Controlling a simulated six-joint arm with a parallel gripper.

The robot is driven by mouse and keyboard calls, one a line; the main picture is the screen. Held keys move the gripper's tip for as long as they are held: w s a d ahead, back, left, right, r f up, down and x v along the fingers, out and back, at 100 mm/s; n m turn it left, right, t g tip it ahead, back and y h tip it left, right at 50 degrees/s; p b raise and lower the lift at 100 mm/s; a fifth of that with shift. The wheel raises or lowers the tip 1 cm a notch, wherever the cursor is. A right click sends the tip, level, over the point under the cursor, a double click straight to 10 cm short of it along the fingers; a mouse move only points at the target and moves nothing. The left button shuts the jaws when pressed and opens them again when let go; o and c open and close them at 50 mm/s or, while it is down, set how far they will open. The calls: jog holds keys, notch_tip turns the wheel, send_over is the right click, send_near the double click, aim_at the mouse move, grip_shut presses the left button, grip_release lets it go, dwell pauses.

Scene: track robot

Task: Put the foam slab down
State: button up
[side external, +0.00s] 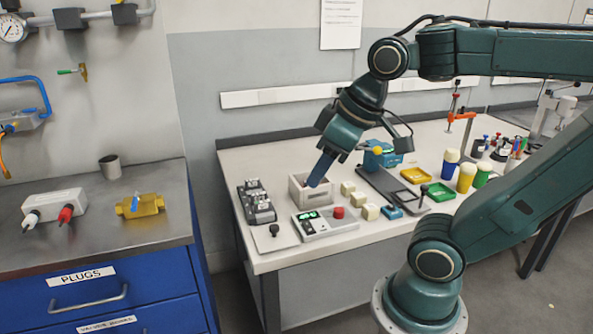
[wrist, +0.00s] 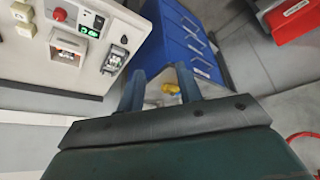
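My gripper (wrist: 160,82) shows in the wrist view with its two blue-grey fingers apart and nothing between them. In the side external view my gripper (side external: 318,178) points down and to the left, with its blue fingers in front of or above a pale open box (side external: 297,190). I cannot tell from this view whether they touch it. I cannot make out a foam slab for certain in either view. Several small cream blocks (side external: 348,187) lie on the white table right of the box.
A grey control box (side external: 325,225) with a red button stands at the table's front. Black switches (side external: 257,203) are left of it. A steel-topped blue drawer cabinet (side external: 100,275) stands left across a gap.

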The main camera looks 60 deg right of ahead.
jog(key=shift+s+a+f+m, duration=0.2)
jog(key=shift+s+f, duration=0.15)
jog(key=shift+s, duration=0.35)
jog(key=shift+s+a+f+m, duration=0.1)
jog(key=shift+s+f+m, duration=0.2)
jog(key=shift+s, duration=0.4)
